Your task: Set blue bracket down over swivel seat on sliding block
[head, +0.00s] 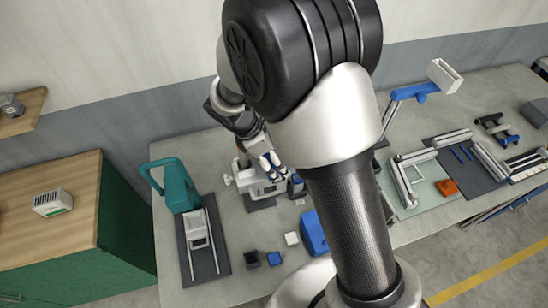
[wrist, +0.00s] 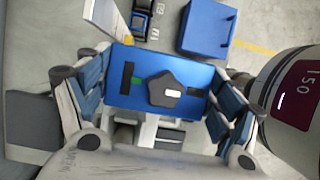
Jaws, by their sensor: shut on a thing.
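The blue bracket (wrist: 150,70) is held between the two fingers of my gripper (wrist: 158,88) in the wrist view. Its broad blue face shows a dark five-sided piece, dark slots and a small green patch. In the head view my gripper (head: 268,164) is over a white machine (head: 258,188) on the grey bench. White and grey parts of the machine (wrist: 165,132) show below the bracket in the wrist view. The bracket and my gripper cover much of it, so I cannot make out the swivel seat or sliding block, nor whether the bracket touches them.
A blue box (head: 313,232) stands right of the machine; a small dark-and-blue fixture (head: 297,186) is closer. A teal frame (head: 175,187) and a white rack (head: 198,230) stand left. Small blocks (head: 273,258) lie in front. My arm hides the bench's middle.

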